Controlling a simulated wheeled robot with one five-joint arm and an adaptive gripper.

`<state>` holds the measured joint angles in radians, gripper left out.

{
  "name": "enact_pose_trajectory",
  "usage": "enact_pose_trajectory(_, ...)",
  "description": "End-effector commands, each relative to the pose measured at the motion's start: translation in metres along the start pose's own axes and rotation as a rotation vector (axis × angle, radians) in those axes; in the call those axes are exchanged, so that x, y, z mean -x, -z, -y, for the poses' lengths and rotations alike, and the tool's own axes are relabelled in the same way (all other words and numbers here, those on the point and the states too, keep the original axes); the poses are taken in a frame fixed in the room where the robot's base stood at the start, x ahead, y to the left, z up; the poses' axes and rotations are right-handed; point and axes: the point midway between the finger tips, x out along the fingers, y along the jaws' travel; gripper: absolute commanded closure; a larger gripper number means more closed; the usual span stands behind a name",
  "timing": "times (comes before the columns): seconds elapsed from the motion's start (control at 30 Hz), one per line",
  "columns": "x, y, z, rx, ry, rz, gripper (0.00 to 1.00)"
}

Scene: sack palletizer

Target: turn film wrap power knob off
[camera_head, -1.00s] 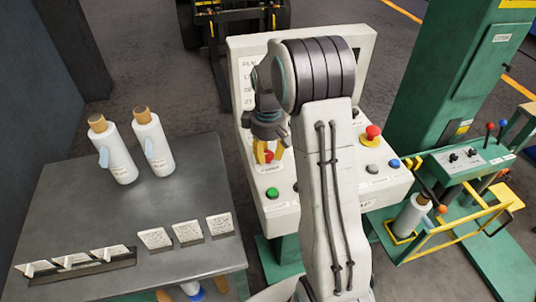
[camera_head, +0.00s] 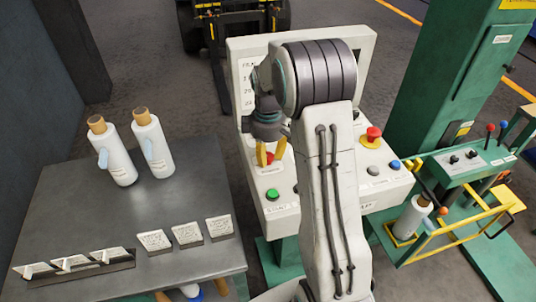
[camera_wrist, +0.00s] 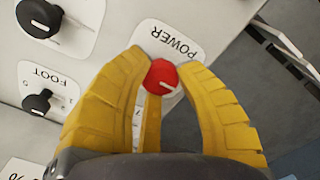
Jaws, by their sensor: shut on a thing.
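The red power knob (camera_wrist: 161,77) sits on a white label marked POWER (camera_wrist: 172,40) on the control panel, upside down in the wrist view. It has a white pointer line on its face. My gripper (camera_wrist: 160,80) has its yellow fingers closed around the knob, one on each side. In the head view my gripper (camera_head: 268,156) reaches down to the panel, and a bit of the red knob (camera_head: 280,147) shows beside the yellow fingers. Part of the label's lower scale is hidden by the fingers.
The control panel (camera_head: 250,60) also carries a green button (camera_head: 272,194), a red mushroom button (camera_head: 373,133) and a blue button (camera_head: 393,164). Black knobs (camera_wrist: 38,102) stand near the power knob. A table (camera_head: 80,205) with white bottles is at left.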

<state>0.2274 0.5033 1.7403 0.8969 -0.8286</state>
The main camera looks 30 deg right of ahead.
Motion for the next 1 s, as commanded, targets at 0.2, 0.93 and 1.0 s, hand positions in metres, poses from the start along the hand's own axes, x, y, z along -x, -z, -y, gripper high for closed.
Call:
enact_pose_trajectory(0.2,-0.002,-0.001,0.002,0.001,0.006,0.006,0.53)
enact_pose_trajectory(0.93,0.038,0.001,-0.001,-0.001,-0.003,-0.003,0.41)
enact_pose_trajectory(1.0,0.05,0.001,-0.001,-0.001,-0.002,-0.002,0.41)
